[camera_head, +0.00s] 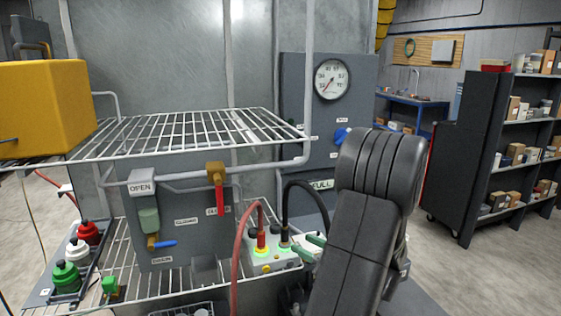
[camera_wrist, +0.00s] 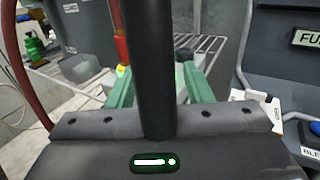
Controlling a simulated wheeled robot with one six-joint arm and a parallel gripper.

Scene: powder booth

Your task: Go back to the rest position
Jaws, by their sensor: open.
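In the head view the black hose (camera_head: 305,184) arches from a plug with a lit green ring on the box. A red hose (camera_head: 238,245) runs to the red plug (camera_head: 261,238) beside it.
A wire rack (camera_head: 190,128) with an orange block (camera_head: 45,105) stands at left. A valve panel (camera_head: 165,240) with a red handle (camera_head: 219,195) is below it. A gauge panel (camera_head: 300,90) stands behind my gripper. Open floor (camera_head: 480,275) lies at right, before dark shelves (camera_head: 480,150).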

